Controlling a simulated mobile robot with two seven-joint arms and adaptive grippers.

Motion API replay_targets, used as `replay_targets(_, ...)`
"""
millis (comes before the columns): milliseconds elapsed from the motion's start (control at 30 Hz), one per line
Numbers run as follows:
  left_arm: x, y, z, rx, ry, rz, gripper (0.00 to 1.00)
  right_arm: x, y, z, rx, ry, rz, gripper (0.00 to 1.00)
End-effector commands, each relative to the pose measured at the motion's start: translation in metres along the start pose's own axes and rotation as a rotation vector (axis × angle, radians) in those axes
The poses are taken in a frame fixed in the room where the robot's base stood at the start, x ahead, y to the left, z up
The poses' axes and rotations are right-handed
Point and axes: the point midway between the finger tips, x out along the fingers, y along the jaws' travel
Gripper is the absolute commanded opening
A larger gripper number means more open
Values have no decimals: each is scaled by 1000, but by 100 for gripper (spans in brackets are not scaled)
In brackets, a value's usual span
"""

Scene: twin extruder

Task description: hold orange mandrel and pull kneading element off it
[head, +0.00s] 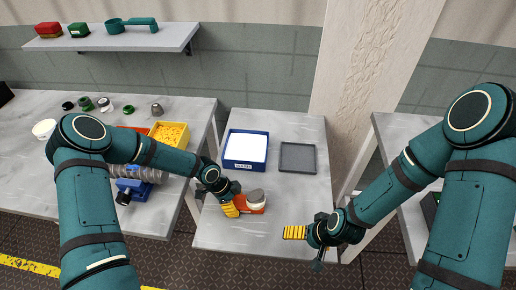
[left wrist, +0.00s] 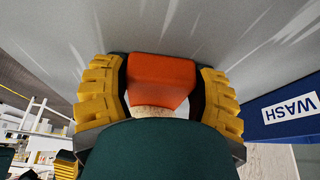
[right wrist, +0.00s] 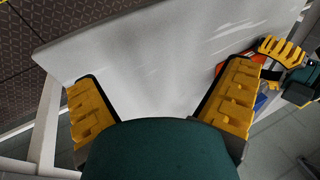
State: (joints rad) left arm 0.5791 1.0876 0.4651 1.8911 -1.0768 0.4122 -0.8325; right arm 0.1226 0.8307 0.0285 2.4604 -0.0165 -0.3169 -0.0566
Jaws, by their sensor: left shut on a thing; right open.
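The orange mandrel (head: 248,208) is at the front middle of the small table. My left gripper (head: 238,206) is shut on it; in the left wrist view the mandrel's orange block (left wrist: 160,78) sits between the yellow fingers. The kneading element (head: 256,197), a grey and whitish round piece, sits on the mandrel's top. In the left wrist view only a pale piece shows below the orange block, and I cannot tell which part it is. My right gripper (head: 292,232) is open and empty, to the right of the mandrel; its fingers stand wide apart in the right wrist view (right wrist: 160,85).
A blue tray (head: 229,163) with a white inside and a label stands behind the mandrel, with a flat grey tray (head: 298,173) to its right. The left bench (head: 90,187) carries a yellow bin (head: 186,144) and several small parts.

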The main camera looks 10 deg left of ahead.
Motion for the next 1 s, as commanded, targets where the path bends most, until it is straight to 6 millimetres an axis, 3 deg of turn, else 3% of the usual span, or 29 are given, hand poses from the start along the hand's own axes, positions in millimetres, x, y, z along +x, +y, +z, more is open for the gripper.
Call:
replay_targets(167,1,1,0,0,0,3,19,11,-42,-30,-446,-68,-45,98)
replay_targets(300,1,1,0,0,0,3,19,14,-84,-57,-932,-147,-68,98)
replay_targets(600,1,1,1,-1,-1,3,19,-4,-163,-106,-1855,-349,-31,98)
replay_targets(800,1,1,1,-1,-1,3,19,-20,-192,-125,-2170,-459,10,98)
replay_targets(1000,1,2,1,-1,-1,4,19,-18,-196,-128,-2249,-499,20,98)
